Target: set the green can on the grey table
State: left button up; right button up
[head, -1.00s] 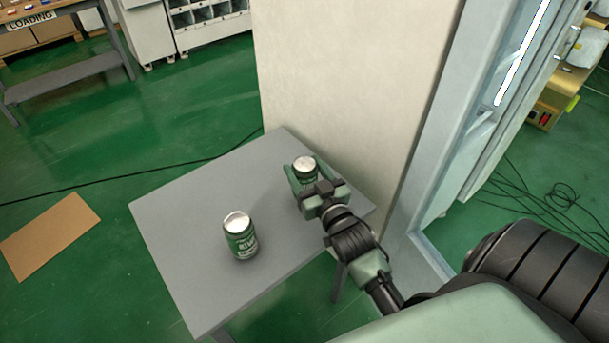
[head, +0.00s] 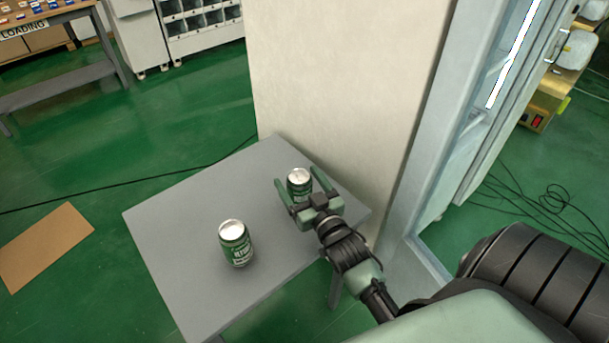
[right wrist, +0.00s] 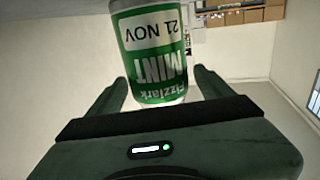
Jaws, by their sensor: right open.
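The grey table (head: 185,225) stands in the middle of the head view. One green can (head: 235,244) with a silver top stands upright on it, nearer the front. A second green can (head: 299,184) stands upright near the table's far right corner, by the pale wall. My right gripper (head: 299,186) is open, its fingers apart on either side of this second can. In the right wrist view the can (right wrist: 153,50) shows upside down with a MINT label, between and beyond the open fingers, with gaps at both sides. My left gripper is not in view.
A pale wall panel (head: 335,90) rises right behind the table, beside a metal-framed machine (head: 440,140). A cardboard sheet (head: 45,245) lies on the green floor at left. Loose black cables (head: 530,195) lie at right. The table's left part is clear.

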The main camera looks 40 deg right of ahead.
jog(key=s+a+b, duration=0.1)
jog(key=s, duration=1.1)
jog(key=shift+a, duration=0.4)
